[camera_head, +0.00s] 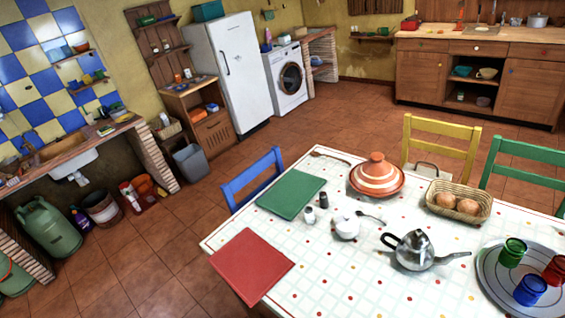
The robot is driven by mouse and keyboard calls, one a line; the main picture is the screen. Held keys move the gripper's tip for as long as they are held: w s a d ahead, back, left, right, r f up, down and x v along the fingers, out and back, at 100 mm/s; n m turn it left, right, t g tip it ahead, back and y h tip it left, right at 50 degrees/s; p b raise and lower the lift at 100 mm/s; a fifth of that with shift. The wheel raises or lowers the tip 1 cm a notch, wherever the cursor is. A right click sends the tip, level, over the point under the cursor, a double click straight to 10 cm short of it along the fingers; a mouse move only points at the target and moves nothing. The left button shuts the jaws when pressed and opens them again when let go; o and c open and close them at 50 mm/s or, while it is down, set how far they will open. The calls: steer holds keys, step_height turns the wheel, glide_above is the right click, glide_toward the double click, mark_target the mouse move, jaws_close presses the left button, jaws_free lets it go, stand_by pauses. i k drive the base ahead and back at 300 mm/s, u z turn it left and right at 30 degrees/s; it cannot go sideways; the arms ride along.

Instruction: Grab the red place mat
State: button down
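The red place mat (250,266) lies flat at the near left corner of the white checked table (332,282). Its left part reaches the table's edge and its near corner hangs at or past the front left edge. Nothing stands on it. A green place mat (291,194) lies farther back along the same left side, apart from the red one. My gripper is not in view.
Near the mats stand two small shakers (310,214), a white sugar bowl (346,225) and a metal teapot (415,250). A striped tagine (377,177), bread basket (458,202) and tray with cups (492,290) stand farther right. A blue chair (252,178) borders the table.

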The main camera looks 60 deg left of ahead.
mark_target(248, 264)
steer(key=u, duration=2.3)
steer(key=k, duration=0.9)
steer(key=z, duration=0.3)
steer(key=i, duration=0.5)
steer(key=z, duration=0.05)
